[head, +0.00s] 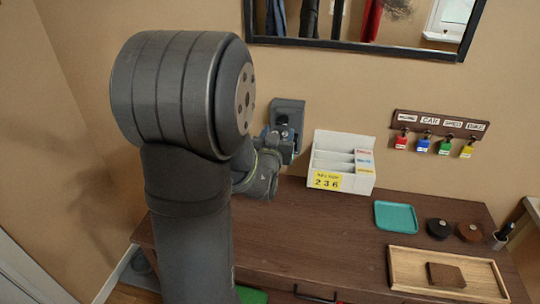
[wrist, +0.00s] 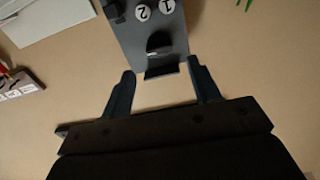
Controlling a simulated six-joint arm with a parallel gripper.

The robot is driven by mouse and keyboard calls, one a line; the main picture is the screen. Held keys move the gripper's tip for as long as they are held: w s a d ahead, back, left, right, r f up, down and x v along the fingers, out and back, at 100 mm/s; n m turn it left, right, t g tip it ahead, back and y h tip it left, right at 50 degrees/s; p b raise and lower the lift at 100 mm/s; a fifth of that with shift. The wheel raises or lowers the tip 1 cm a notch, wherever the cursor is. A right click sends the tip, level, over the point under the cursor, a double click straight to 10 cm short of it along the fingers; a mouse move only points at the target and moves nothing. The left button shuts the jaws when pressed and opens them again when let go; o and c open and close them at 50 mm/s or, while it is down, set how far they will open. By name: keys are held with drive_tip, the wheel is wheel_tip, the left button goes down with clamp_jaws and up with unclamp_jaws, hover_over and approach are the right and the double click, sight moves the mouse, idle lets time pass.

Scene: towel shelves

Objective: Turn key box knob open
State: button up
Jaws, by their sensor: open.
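The grey key box (head: 288,106) is fixed to the wall behind the desk, partly hidden by my arm in the head view. The wrist view shows its face (wrist: 138,40) upside down, with white dials (wrist: 155,10) marked 1 and 2 and a dark knob (wrist: 158,42) near the box's edge. My gripper (wrist: 159,76) is open and empty. Its two fingers point at the box, one on each side of the knob's line, apart from the knob in the picture. How far they are from it in depth I cannot tell. In the head view my fingers are hard to make out.
A white box with papers and a yellow "236" card (head: 326,180) stands close right of the key box. A key rack (head: 437,124) with coloured tags hangs further right. The desk holds a teal tray (head: 396,216), dark round items (head: 438,228) and a wooden tray (head: 402,270).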

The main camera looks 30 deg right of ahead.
sight(282, 123)
drive_tip(key=v, duration=1.2)
drive_tip(key=shift+s+a, duration=0.15)
drive_tip(key=shift+s, duration=0.05)
drive_tip(key=x, duration=1.7)
drive_tip(key=shift+w, duration=0.2)
